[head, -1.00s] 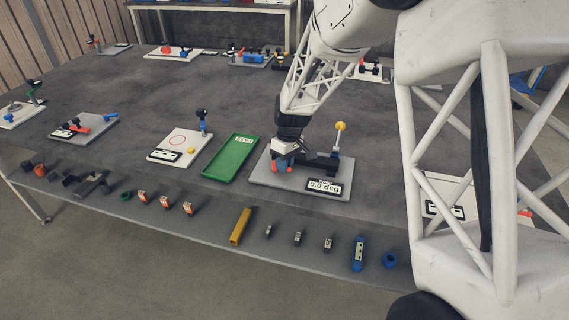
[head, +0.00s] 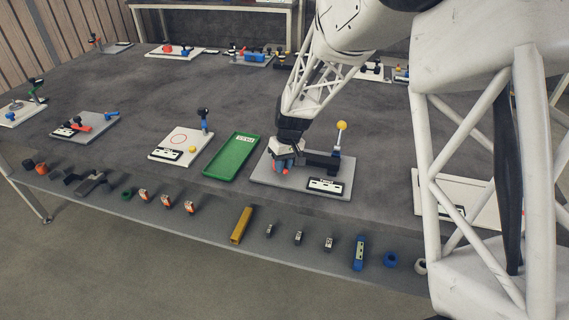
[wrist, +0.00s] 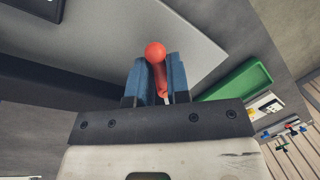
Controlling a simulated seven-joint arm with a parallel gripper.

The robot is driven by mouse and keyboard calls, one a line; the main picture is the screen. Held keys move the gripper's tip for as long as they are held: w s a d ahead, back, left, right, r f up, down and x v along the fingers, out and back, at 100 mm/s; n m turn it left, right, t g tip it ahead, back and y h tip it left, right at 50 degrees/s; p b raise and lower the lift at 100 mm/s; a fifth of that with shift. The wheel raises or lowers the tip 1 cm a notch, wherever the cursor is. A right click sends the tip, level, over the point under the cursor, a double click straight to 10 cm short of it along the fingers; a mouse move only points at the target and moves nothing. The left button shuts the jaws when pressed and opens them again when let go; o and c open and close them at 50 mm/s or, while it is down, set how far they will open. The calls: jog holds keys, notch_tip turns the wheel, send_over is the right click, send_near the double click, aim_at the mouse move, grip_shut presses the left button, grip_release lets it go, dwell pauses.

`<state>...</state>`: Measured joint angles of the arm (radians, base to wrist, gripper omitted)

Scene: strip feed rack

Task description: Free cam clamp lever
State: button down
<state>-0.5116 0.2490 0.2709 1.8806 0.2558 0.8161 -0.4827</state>
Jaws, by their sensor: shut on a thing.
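The clamp station is a light grey plate (head: 335,190) with a dark bar (head: 322,160), a white post with a yellow ball (head: 341,126) and a white display (head: 327,186); its digits are too small to read. The red lever with a round knob (wrist: 155,52) stands between my gripper's blue fingers in the wrist view. My gripper (head: 283,168) is at the left end of the dark bar in the head view, shut on the red lever. The gripper hides most of the clamp from the head camera.
A green tray (head: 232,157) lies left of the station, with a white plate (head: 181,147) beyond it. Several small parts, including a yellow bar (head: 241,225) and a blue block (head: 359,252), lie along the front ledge. The table behind the tray is clear.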

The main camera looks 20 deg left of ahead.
jog(key=m, duration=0.2)
jog(key=s+a+m, duration=0.1)
jog(key=shift+m+t, duration=0.3)
jog(key=shift+m, duration=0.1)
jog(key=m, duration=0.2)
jog(key=shift+s+a+m+y, duration=0.1)
jog(key=shift+a+m+y, duration=0.2)
jog(key=shift+a+m, duration=0.1)
jog(key=m, duration=0.1)
jog(key=a+m+t, duration=0.1)
jog(key=m, duration=0.3)
jog(key=shift+s+a, duration=0.1)
jog(key=shift+a, duration=0.15)
jog(key=shift+m+t, duration=0.3)
jog(key=c, duration=1.4)
grip_release()
jog(key=shift+r, duration=0.15)
jog(key=r, duration=0.3)
jog(key=d+r, duration=0.1)
jog(key=r, duration=0.3)
jog(key=shift+s+d+r, duration=0.2)
